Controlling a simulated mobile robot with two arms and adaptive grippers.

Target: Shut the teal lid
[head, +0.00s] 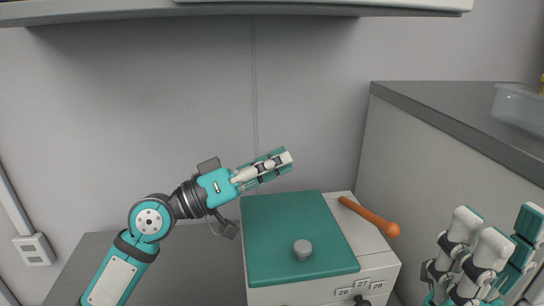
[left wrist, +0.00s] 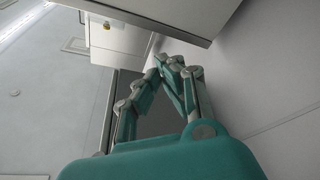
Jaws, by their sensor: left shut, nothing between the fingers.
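The teal lid (head: 270,217) lies flat over the left part of the top of a white box (head: 388,262). A grey round knob (head: 303,250) stands near the lid's front edge. My left gripper (head: 287,158) is shut and empty, above and behind the lid's back edge, apart from it. Its closed fingers (left wrist: 170,66) also show in the left wrist view, where I cannot make out the lid. My right gripper (head: 500,232) is at the lower right, right of the box, with its fingers apart and nothing seen between them.
An orange stick (head: 368,215) with a round end lies on the box top right of the lid. Numbered labels and a dark knob (head: 361,301) are on the box front. A tall grey counter (head: 470,125) stands at right, with a clear container (head: 519,108). A shelf (head: 240,8) hangs overhead.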

